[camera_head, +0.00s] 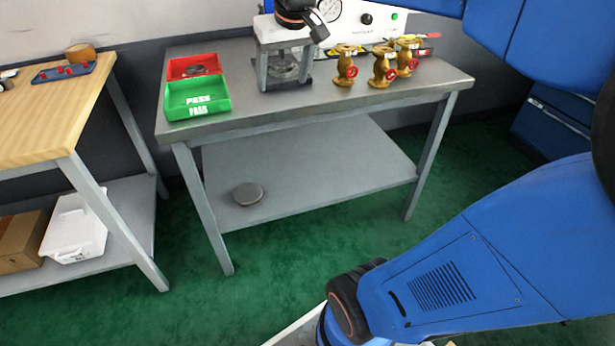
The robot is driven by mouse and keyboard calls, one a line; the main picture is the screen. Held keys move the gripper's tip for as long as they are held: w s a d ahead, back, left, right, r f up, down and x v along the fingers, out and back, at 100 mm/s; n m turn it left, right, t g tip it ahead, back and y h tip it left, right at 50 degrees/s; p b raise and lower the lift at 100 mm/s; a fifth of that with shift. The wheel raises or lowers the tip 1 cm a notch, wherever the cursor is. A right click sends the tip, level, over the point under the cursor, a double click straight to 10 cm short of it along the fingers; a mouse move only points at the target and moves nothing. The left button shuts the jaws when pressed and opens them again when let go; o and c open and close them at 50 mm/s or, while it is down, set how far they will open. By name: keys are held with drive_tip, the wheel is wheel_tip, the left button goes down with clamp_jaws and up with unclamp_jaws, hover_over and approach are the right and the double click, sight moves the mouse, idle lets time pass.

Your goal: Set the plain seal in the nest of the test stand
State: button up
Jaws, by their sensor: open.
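The test stand (262,66) is a grey frame with a white top, near the back middle of the metal table. A round dark base shows inside its frame, partly behind the uprights; I cannot make out the nest clearly. I cannot pick out the plain seal for certain. A dark flat piece (196,69) lies in the red tray (178,66).
A green PASS tray (197,101) stands in front of the red tray. Several brass valves (382,70) stand right of the stand. The table's (330,106) front middle is clear. A grey disc (248,193) lies on its lower shelf. A wooden bench (45,112) stands left.

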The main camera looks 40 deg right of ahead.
drive_tip(key=s+a+f, duration=0.3)
drive_tip(key=s+f, duration=0.5)
drive_tip(key=s, duration=0.1)
drive_tip(key=s+a+f+n, duration=0.1)
drive_tip(key=s+a+f, duration=0.2)
drive_tip(key=s+f, duration=0.4)
drive_tip(key=shift+s+a+f+n+y, duration=0.15)
drive_tip(key=shift+s+f+n+y, duration=0.2)
drive_tip(key=shift+s, duration=0.9)
